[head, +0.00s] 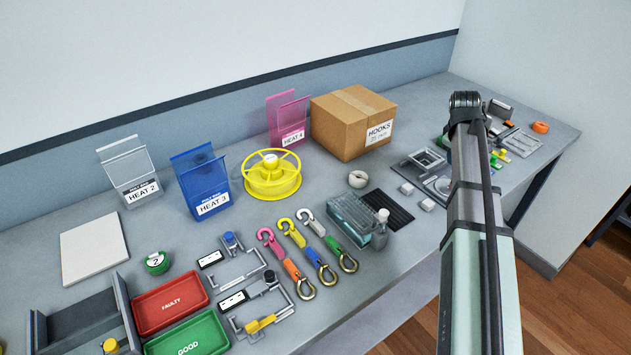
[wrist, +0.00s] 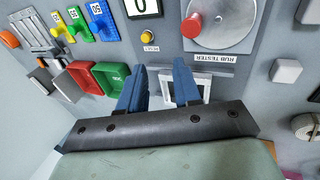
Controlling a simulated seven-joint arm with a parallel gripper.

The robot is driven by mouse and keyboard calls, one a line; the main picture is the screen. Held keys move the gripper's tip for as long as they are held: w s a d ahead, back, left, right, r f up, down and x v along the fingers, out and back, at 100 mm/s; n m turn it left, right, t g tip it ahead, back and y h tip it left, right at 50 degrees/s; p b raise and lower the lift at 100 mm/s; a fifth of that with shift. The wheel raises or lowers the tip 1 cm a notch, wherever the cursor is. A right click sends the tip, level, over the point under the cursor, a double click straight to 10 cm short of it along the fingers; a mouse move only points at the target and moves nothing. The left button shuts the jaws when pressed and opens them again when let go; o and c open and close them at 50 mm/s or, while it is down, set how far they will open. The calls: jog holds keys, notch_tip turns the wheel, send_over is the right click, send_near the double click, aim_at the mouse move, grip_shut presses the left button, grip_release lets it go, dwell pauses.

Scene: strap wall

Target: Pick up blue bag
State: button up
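The only bag-like blue thing is an upright, open-topped blue holder (head: 204,184) labelled HEAT 3. It stands left of centre on the bench in the head view, between a clear one and a pink one. Nothing visible touches it. My gripper (wrist: 160,68) shows in the wrist view with its two blue fingers apart and nothing seen between them. It is over a grey surface beside a device marked RUB TESTER (wrist: 222,25). The blue holder cannot be made out in the wrist view. The head view shows my arm at the right, away from the holder; the fingers are hidden there.
The clear HEAT 2 holder (head: 127,172) is left of the blue one; a yellow spool (head: 272,178) is right. The pink HEAT 4 holder (head: 289,122) and a cardboard box (head: 352,125) stand behind. Clips and red and green trays (head: 170,302) lie in front.

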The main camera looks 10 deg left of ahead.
jog(key=a+r+n+y, duration=0.1)
jog(key=a+r+n, duration=0.1)
jog(key=a, duration=0.8)
jog(key=a+r+n, duration=0.1)
jog(key=a+n, duration=0.2)
jog(key=a, duration=0.8)
notch_tip(320, 180, up, 15)
jog(key=n+g+y, duration=0.1)
jog(key=n+g, duration=0.3)
jog(key=n, duration=1)
send_over(194, 159)
notch_tip(194, 159, down, 14)
jog(key=shift+r, duration=0.25)
grip_shut()
